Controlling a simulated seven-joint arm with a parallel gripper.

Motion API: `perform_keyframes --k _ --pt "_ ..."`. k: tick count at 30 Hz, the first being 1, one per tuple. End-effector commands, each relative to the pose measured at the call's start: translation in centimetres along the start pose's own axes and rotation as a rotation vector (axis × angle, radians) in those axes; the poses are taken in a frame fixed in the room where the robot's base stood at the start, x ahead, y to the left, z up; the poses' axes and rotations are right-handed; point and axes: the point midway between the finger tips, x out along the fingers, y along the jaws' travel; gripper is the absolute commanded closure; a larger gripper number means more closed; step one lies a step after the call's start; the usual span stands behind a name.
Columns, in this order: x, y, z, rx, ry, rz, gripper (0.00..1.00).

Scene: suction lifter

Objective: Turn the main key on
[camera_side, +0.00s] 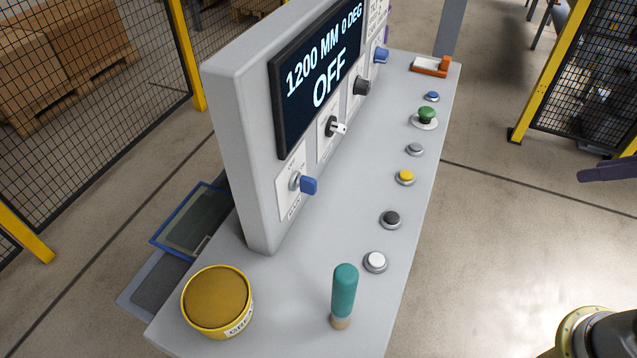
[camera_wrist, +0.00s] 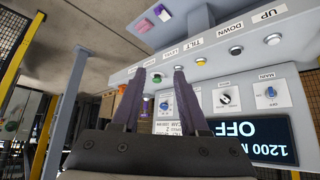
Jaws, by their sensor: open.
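The main key is a blue knob (camera_side: 308,186) on a white plate marked MAIN, low on the near end of the grey panel (camera_side: 232,130) in the side view. In the wrist view the main key (camera_wrist: 271,91) is at the right, upside down, beside the display. The display (camera_side: 318,75) reads 1200 MM, 0 DEG and OFF. My gripper (camera_wrist: 160,71) is open and empty, its two dark fingers apart and clear of the main key. In the side view only a dark purple finger part (camera_side: 608,170) shows at the right edge, away from the console.
Several buttons, including a yellow one (camera_side: 405,177), line the shelf. A teal-handled tool (camera_side: 343,292) and yellow grease tin (camera_side: 216,300) stand at the near end.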

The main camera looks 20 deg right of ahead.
Motion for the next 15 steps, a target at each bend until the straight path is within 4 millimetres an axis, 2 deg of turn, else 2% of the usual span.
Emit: perform_keyframes --k 3,6,11,15 --pt "0.1 0.1 -4.3 -0.01 0.193 0.006 0.56" --pt "0.6 -0.1 -7.7 -0.029 0.338 0.005 0.56" --pt "1.4 -1.4 -12.3 -0.072 0.538 -0.024 0.56" --pt "2.3 -3.4 -15.2 -0.115 0.691 -0.073 0.56"
